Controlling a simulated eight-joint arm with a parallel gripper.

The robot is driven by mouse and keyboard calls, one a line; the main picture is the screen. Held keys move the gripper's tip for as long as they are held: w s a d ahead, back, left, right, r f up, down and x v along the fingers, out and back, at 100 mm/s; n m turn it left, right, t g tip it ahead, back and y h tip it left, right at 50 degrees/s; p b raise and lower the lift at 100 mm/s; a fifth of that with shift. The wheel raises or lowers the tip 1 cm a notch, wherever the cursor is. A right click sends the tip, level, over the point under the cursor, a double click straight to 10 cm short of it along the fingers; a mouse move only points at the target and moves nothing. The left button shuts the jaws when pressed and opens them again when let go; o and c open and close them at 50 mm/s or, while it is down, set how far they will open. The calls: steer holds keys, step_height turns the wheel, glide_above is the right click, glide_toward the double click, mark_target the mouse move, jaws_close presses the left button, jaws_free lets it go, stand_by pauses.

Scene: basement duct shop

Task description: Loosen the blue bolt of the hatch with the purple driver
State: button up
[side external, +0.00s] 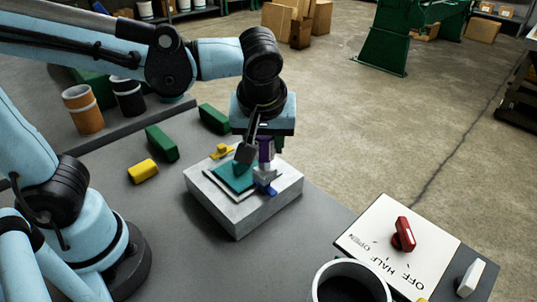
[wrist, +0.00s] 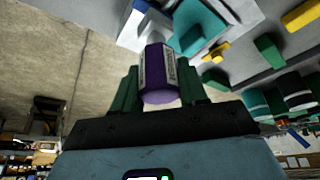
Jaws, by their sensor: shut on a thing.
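My gripper (side external: 258,148) is shut on the purple driver (side external: 266,148), which points down. The driver also shows in the wrist view (wrist: 157,75), between the green fingers. The hatch is a teal panel (side external: 234,177) on a pale grey block (side external: 240,215). The blue bolt (side external: 271,190) is at the block's right side, directly below the driver's grey end (side external: 265,174). Some blue also shows at the top edge of the wrist view (wrist: 140,6). I cannot tell whether the driver's tip is seated on the bolt. A yellow bolt (side external: 221,151) is at the hatch's far side.
A yellow block (side external: 142,171) and green blocks (side external: 162,143) lie left of the hatch. Orange (side external: 83,110) and black cans stand behind them. A switch panel (side external: 385,240) with a red knob (side external: 404,234) and a white-rimmed cup (side external: 350,270) are at front right.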

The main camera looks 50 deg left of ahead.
steer(key=shift+f, duration=0.85)
stand_by(0.5)
steer(key=n+g, duration=0.1)
steer(key=n, duration=0.2)
steer(key=shift+y, duration=0.4)
steer(key=shift+s, duration=0.1)
steer(key=shift+n, duration=0.3)
steer(key=shift+s+a+n+g+y, duration=0.1)
steer(key=shift+n+g+y, duration=0.4)
steer(key=shift+n, duration=1.2)
steer(key=n+g, duration=0.1)
steer(key=n, duration=0.2)
steer(key=shift+s+g, duration=0.1)
steer(key=shift+g, duration=0.3)
